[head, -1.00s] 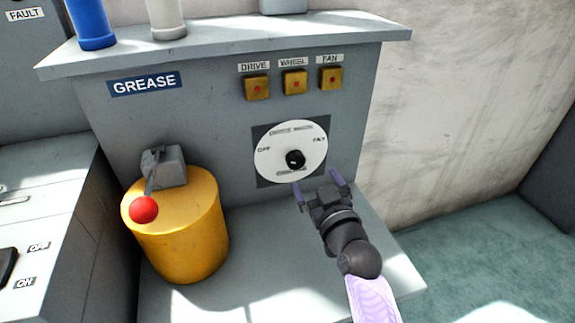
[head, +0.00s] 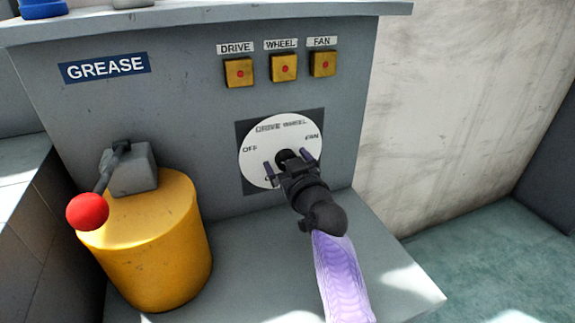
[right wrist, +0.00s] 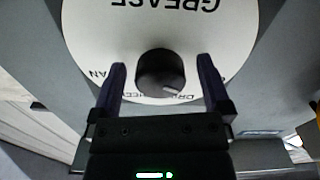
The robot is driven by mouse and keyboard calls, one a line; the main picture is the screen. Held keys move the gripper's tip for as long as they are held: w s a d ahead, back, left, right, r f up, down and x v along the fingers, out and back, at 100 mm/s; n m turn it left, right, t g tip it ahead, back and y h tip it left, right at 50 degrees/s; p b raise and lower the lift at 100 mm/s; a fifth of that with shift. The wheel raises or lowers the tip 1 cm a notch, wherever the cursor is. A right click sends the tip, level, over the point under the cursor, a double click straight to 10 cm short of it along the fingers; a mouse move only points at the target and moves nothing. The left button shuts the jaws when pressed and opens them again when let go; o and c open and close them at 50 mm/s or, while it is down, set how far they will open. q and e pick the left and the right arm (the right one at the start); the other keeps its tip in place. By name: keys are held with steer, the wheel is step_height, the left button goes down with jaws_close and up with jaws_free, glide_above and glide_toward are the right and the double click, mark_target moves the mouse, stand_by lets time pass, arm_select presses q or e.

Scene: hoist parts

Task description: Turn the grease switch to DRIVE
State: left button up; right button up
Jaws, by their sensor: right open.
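The grease switch is a round white dial (head: 254,135) on a dark square plate, marked OFF, DRIVE, WHEEL and FAN. Its black knob (head: 287,156) is at the centre. My right gripper (head: 290,165) is at the dial, open, with one finger on each side of the knob. In the right wrist view the dial is upside down, and the knob (right wrist: 158,68) sits between the open fingers with gaps on both sides. A pale mark shows low on the knob, near the DRIVE lettering; its exact setting is unclear. My left gripper is not in view.
Above the dial are yellow buttons (head: 284,68) labelled DRIVE, WHEEL and FAN. A yellow drum (head: 150,250) with a red-balled lever (head: 88,211) stands on the ledge to the left. The ledge (head: 385,265) right of my arm is clear.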

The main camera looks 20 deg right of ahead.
steer(key=c, duration=1.3)
steer(key=shift+r+m+p, duration=0.15)
steer(key=shift+m+p, duration=0.2)
steer(key=shift+m, duration=0.05)
steer(key=shift+m+p, duration=0.7)
steer(key=shift+m, duration=0.3)
steer(key=shift+m+p, duration=0.4)
steer(key=shift+m, duration=0.5)
steer(key=m+p, duration=0.1)
steer(key=m, duration=0.1)
steer(key=shift+m, duration=0.9)
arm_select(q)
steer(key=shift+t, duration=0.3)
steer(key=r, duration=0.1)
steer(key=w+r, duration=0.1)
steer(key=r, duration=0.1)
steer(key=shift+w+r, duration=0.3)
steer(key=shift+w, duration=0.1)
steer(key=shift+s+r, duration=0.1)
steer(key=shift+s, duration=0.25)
arm_select(e)
steer(key=shift+m, duration=0.3)
